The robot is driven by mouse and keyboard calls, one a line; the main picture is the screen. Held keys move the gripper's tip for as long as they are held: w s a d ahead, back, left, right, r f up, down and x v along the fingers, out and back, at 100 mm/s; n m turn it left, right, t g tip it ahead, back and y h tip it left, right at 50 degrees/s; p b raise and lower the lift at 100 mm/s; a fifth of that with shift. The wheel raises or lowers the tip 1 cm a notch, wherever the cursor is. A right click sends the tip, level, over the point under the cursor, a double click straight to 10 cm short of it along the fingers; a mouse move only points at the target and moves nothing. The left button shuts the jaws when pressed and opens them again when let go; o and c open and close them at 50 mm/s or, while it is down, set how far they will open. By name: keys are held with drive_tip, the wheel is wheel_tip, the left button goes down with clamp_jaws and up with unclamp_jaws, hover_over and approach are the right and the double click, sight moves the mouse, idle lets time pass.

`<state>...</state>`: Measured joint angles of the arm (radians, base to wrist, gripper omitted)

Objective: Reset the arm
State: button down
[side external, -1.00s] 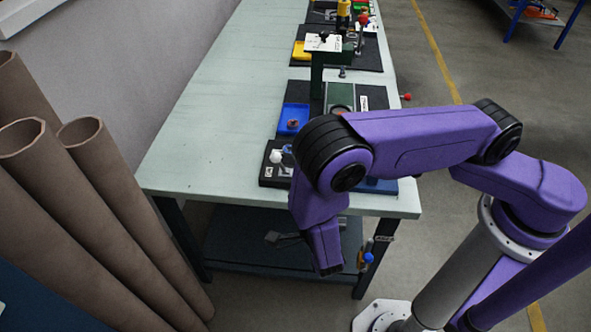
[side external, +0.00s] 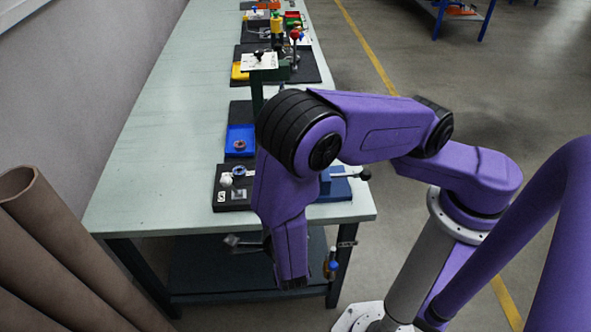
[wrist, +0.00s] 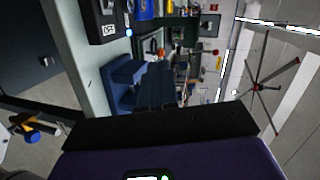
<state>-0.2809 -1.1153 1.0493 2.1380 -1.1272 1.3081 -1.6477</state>
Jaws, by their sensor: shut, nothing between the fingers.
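My gripper (side external: 234,241) juts out to the left of my purple end link, low in front of the table's near edge in the side view. It is small and grey there, and it looks shut and empty.
The pale green worktable (side external: 150,120) carries a black block (side external: 232,200), a blue bin (side external: 240,136) and a green stand. A dark shelf (side external: 210,275) is below. Brown tubes (side external: 55,240) stand at left. The tabletop's left side is clear.

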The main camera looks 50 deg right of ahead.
drive_tip(key=s+d+r+m+g+y, duration=0.1)
drive_tip(key=s+d+r+m+g, duration=0.3)
drive_tip(key=m, duration=0.6)
drive_tip(key=s+d+r+m+g, duration=0.2)
drive_tip(key=d+r+m+g, duration=0.4)
drive_tip(key=m, duration=0.4)
drive_tip(key=s+d+r+m+g+y, duration=0.1)
drive_tip(key=s+d+r+m+y, duration=0.1)
drive_tip(key=s+m+y, duration=0.2)
drive_tip(key=s+d+r+m+g+y, duration=0.1)
drive_tip(key=s+d+r+m+y, duration=0.1)
drive_tip(key=s+m+y, duration=0.2)
drive_tip(key=shift+s+d+r+m, duration=0.35)
drive_tip(key=shift+s+m, duration=1.1)
drive_tip(key=shift+m, duration=2.35)
